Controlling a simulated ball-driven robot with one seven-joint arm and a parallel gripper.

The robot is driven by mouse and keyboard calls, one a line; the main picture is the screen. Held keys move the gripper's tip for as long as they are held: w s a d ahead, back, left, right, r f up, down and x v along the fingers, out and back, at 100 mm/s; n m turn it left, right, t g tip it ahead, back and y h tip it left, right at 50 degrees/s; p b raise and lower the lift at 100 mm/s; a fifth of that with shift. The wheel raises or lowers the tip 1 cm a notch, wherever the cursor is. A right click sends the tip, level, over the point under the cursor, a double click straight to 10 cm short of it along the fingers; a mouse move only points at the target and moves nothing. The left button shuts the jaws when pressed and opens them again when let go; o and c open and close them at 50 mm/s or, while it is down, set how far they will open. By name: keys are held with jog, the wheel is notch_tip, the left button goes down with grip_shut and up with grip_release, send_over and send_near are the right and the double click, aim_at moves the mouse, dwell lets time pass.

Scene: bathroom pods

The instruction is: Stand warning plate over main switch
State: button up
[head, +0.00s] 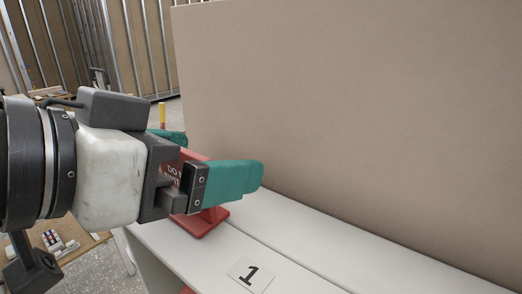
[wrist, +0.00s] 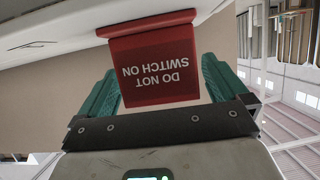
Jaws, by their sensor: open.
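The red warning plate (head: 206,226) stands upright on its foot on a white surface. Its lettered face, reading DO NOT SWITCH ON, appears upside down in the wrist view (wrist: 158,75). My gripper (head: 216,157) is open, with one teal finger on each side of the plate. In the wrist view its fingers (wrist: 158,88) flank the plate, with a narrow gap seeming to show on the right. In the head view my gripper hides most of the plate's upper part. I cannot make out the main switch in either view.
A tall beige panel (head: 360,110) rises behind the ledge. A wooden table (head: 72,250) with small items stands lower left. The ledge to the right is clear.

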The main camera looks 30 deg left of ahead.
jog(key=shift+r, duration=0.25)
jog(key=b+v, duration=0.3)
jog(key=v, duration=0.9)
jog(key=shift+f, duration=0.15)
